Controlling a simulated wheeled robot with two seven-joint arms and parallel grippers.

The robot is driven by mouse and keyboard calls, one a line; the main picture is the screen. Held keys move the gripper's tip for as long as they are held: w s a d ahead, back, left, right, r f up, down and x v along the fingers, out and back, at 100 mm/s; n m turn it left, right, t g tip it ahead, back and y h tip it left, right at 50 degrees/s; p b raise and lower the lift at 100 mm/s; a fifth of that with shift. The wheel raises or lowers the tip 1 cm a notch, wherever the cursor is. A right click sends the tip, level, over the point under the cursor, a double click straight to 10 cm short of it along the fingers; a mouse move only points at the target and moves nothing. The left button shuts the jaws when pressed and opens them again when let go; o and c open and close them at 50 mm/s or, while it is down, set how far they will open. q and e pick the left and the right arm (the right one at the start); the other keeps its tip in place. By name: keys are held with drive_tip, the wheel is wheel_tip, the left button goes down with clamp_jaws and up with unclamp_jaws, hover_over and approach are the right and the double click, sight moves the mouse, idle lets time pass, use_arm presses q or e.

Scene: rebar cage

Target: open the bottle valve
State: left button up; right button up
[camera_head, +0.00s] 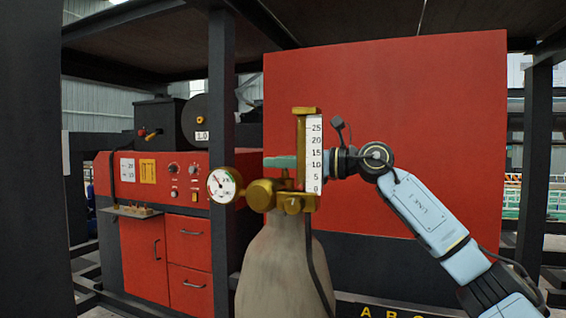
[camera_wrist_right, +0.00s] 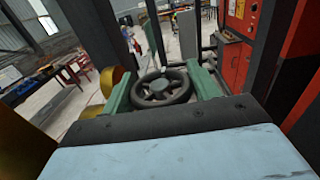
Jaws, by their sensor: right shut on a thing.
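The grey gas bottle (camera_head: 285,265) stands upright in the middle of the head view, with a brass regulator (camera_head: 262,195) at its top. The bottle valve is a dark spoked handwheel (camera_wrist_right: 160,90) in the right wrist view. My right gripper (camera_wrist_right: 162,82) has its green fingers on either side of the wheel and is shut on it. In the head view a green finger of the right gripper (camera_head: 280,162) shows above the regulator; the flow gauge hides most of the gripper, and I cannot make out the wheel there. My left gripper is not in view.
A round pressure gauge (camera_head: 223,184) sits left of the regulator. The upright flow gauge (camera_head: 314,155) stands close in front of my right gripper. A dark post (camera_head: 222,90) and a red cabinet (camera_head: 165,245) are left of the bottle. A red panel (camera_head: 440,90) stands behind.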

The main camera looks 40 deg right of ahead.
drive_tip(key=shift+r+n+g+y+p, duration=0.1)
drive_tip(key=shift+n+g+y+p, duration=0.5)
drive_tip(key=shift+y+p, duration=0.25)
drive_tip(key=n+g+y+p, duration=0.2)
drive_tip(key=n+g+p, duration=0.1)
drive_tip(key=p, duration=0.1)
drive_tip(key=n+g+y+p, duration=0.3)
drive_tip(key=g+p, duration=0.1)
drive_tip(key=p, duration=0.1)
drive_tip(key=shift+s+a+r+g+y+p, duration=0.1)
drive_tip(key=shift+r+g+y+p, duration=0.1)
drive_tip(key=shift+g+y+p, duration=0.1)
drive_tip(key=shift+f+n+g+y+p, duration=0.1)
drive_tip(key=shift+n+g+y+p, duration=0.15)
drive_tip(key=shift+n+g+p, duration=0.6)
drive_tip(key=shift+f+g+p, duration=0.15)
drive_tip(key=shift+g+p, duration=0.3)
drive_tip(key=shift+p, duration=0.1)
drive_tip(key=shift+n, duration=0.25)
drive_tip(key=o, duration=1)
drive_tip(key=shift+c, duration=0.2)
